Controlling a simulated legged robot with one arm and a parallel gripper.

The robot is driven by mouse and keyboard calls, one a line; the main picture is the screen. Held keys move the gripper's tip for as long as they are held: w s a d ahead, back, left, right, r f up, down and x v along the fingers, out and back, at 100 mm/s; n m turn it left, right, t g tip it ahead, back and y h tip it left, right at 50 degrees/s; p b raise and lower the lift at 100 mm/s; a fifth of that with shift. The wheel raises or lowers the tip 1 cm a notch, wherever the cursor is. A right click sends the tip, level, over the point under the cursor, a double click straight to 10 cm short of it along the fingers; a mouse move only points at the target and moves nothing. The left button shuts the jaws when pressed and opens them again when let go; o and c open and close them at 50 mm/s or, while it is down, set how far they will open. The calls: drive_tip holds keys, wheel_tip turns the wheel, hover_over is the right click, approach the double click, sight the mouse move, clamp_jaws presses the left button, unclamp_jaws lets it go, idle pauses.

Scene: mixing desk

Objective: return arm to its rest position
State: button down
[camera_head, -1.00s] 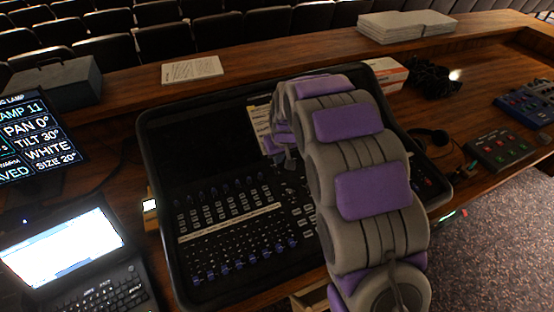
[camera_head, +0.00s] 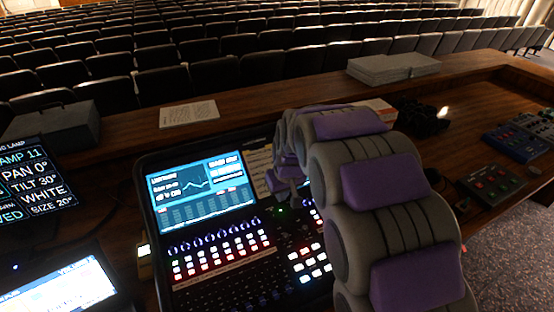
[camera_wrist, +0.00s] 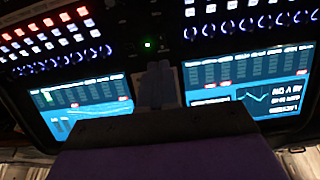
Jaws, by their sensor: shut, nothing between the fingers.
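My arm (camera_head: 385,190), grey with purple pads, reaches forward over the mixing desk (camera_head: 215,235). My gripper (camera_wrist: 158,70) is shut and empty in the wrist view, its dark fingertips pointing toward a small lit green button (camera_wrist: 148,44). The fingertips appear close to the button, but I cannot tell whether they touch it. In the head view the gripper is mostly hidden behind the arm links. The desk's left screen (camera_head: 200,188) is lit, and its button rows glow red and white. The wrist view shows a second lit screen (camera_wrist: 80,105) on the desk.
A laptop (camera_head: 65,285) and a lamp display (camera_head: 38,180) stand at the left. Headphones, a button box (camera_head: 491,184) and blue pedals (camera_head: 517,142) are at right.

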drive_tip(key=s+d+r+m+g, duration=0.1)
drive_tip(key=s+d, duration=0.2)
drive_tip(key=s, duration=1)
drive_tip(key=s+d+r+m+g, duration=0.2)
drive_tip(key=s+d, duration=0.2)
drive_tip(key=s, duration=0.9)
drive_tip(key=s+d+r+m+g+h, duration=0.1)
drive_tip(key=s+d+r, duration=0.1)
drive_tip(key=s, duration=1.1)
drive_tip(key=shift+s+d+g, duration=0.4)
drive_tip(key=shift+d, duration=0.3)
